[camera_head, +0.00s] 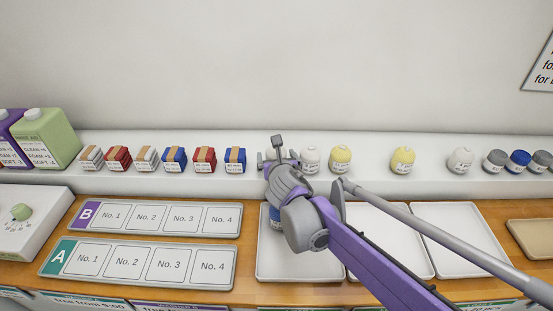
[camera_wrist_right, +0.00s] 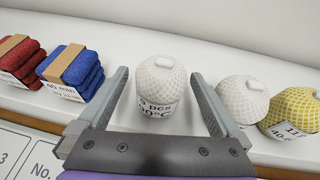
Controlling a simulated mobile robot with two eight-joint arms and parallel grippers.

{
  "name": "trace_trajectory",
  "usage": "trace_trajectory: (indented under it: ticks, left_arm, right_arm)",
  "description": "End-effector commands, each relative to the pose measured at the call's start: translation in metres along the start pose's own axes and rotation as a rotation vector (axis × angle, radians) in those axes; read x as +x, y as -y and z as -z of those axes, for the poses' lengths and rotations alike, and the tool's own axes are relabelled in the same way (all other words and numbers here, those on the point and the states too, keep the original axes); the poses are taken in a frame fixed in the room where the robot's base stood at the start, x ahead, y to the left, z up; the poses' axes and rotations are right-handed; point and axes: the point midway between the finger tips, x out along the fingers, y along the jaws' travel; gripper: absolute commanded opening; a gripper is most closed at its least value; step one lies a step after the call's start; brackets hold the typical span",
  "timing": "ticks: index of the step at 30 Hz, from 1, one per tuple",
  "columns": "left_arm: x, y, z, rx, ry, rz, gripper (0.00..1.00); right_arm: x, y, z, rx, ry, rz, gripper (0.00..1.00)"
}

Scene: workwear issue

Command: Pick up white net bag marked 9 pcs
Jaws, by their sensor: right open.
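The white net bag (camera_wrist_right: 160,84) with a label reading "9 pcs" and "90°C" stands upright on the white shelf in the right wrist view. My right gripper (camera_wrist_right: 160,76) is open, with one finger on each side of the bag and a visible gap to each. In the head view my right gripper (camera_head: 278,158) is over the shelf and hides this bag. My left gripper is not in view.
A second white net bag (camera_head: 310,160) stands close to the right, then a yellow one (camera_head: 340,159). A folded blue cloth stack (camera_head: 235,160) is to the left. A white tray (camera_head: 270,268) below holds a blue item (camera_head: 275,216), partly hidden by my arm.

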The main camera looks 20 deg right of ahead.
Motion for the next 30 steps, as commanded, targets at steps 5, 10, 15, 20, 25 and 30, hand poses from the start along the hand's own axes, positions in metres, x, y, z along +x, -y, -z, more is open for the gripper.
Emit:
trace_trajectory:
  ticks: [5,10,15,20,25,30]
  left_arm:
    - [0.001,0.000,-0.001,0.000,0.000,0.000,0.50]
    - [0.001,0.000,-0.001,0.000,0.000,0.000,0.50]
    - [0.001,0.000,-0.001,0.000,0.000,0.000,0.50]
    - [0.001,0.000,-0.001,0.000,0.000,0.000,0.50]
    - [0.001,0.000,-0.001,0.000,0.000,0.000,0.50]
    - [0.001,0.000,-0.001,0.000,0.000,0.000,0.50]
  right_arm:
    - [0.028,0.001,0.001,0.000,0.001,0.001,1.00]
    - [0.040,0.001,0.001,0.001,0.000,0.000,1.00]
    - [0.040,0.001,0.002,0.000,0.000,0.000,1.00]
    - [0.040,0.001,0.001,0.000,0.000,0.000,0.78]
    - [0.040,0.001,0.001,0.000,0.000,0.000,0.48]
    - [0.040,0.001,0.001,0.000,0.000,0.000,0.17]
